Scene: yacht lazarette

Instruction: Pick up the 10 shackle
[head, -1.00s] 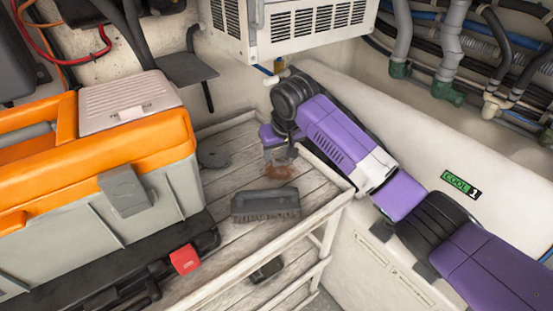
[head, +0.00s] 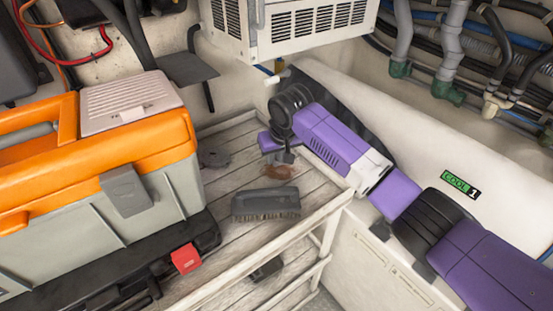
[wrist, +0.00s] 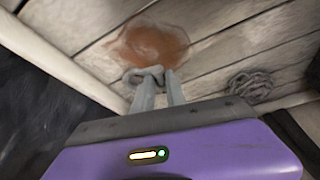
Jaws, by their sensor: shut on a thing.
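My gripper (wrist: 160,92) is shut on a small grey metal shackle (wrist: 146,74), which shows at the fingertips in the wrist view. Behind it lie the slatted wooden shelf (wrist: 90,55) and a reddish-brown stain. In the head view my gripper (head: 284,159) is over the back of the shelf, near the stain. The shackle is too small to make out there. Whether it still touches the shelf is hard to tell.
A black brush (head: 265,204) lies on the shelf in front of my gripper. A dark coiled thing (wrist: 250,84) lies nearby. An orange and grey toolbox (head: 95,170) stands at left. A white vented unit (head: 295,30) hangs above. A raised rim (head: 290,238) edges the shelf.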

